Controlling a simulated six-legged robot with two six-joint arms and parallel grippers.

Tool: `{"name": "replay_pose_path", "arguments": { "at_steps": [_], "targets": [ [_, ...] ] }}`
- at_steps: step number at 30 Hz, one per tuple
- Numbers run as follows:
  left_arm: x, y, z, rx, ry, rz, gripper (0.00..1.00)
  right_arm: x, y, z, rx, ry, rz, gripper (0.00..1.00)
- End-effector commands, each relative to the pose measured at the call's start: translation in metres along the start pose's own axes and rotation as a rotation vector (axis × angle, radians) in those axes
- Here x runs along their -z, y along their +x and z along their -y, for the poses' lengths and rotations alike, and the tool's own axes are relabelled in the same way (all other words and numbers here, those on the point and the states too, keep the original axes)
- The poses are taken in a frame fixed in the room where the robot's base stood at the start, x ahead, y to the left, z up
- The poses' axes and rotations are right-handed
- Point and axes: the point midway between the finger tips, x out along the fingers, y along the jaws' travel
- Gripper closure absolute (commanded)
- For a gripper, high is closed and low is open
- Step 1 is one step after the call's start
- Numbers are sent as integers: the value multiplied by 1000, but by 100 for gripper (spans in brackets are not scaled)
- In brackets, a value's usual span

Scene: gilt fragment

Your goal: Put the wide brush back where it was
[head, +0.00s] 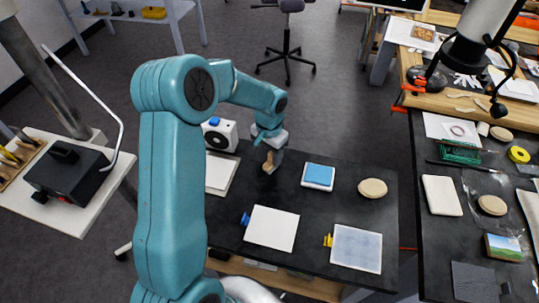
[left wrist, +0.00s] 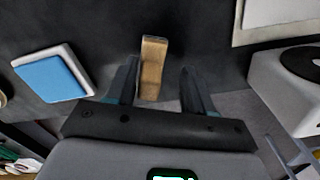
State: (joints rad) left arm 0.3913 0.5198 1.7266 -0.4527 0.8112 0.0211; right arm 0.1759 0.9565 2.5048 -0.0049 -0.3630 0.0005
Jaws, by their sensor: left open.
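A narrow tan wooden piece (head: 267,163), probably the wide brush, is at the far part of the dark table (head: 240,195). In the left wrist view the tan piece (left wrist: 152,68) shows between the fingers, nearer the left one, with a visible gap to the right one. I cannot make out bristles. My left gripper (head: 271,152) is open above the table, pointing down at the piece; the gripper also shows in the left wrist view (left wrist: 160,82).
A blue-topped white block (head: 319,176) and a beige oval pad (head: 373,188) lie right of the gripper. A white box with a round black front (head: 221,134) and a white sheet (head: 221,174) are left. White and pale blue squares (head: 271,228) (head: 356,248) lie nearer.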

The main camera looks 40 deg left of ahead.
Motion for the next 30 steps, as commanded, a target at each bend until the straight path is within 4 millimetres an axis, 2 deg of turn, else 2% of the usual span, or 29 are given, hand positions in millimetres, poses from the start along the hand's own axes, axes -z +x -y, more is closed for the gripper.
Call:
{"name": "replay_pose_path", "arguments": {
  "at_steps": [9,15,20,30],
  "targets": [
    [1,-73,0,1,0,-8,48,0,6,-2,0,0,1,57],
    [1,-104,0,1,1,-5,48,0,7,-3,0,0,1,57],
    [0,-112,0,0,1,-3,48,0,7,-3,0,0,1,57],
    [0,-112,0,0,1,-2,48,0,7,-2,0,0,1,57]
  ]
}}
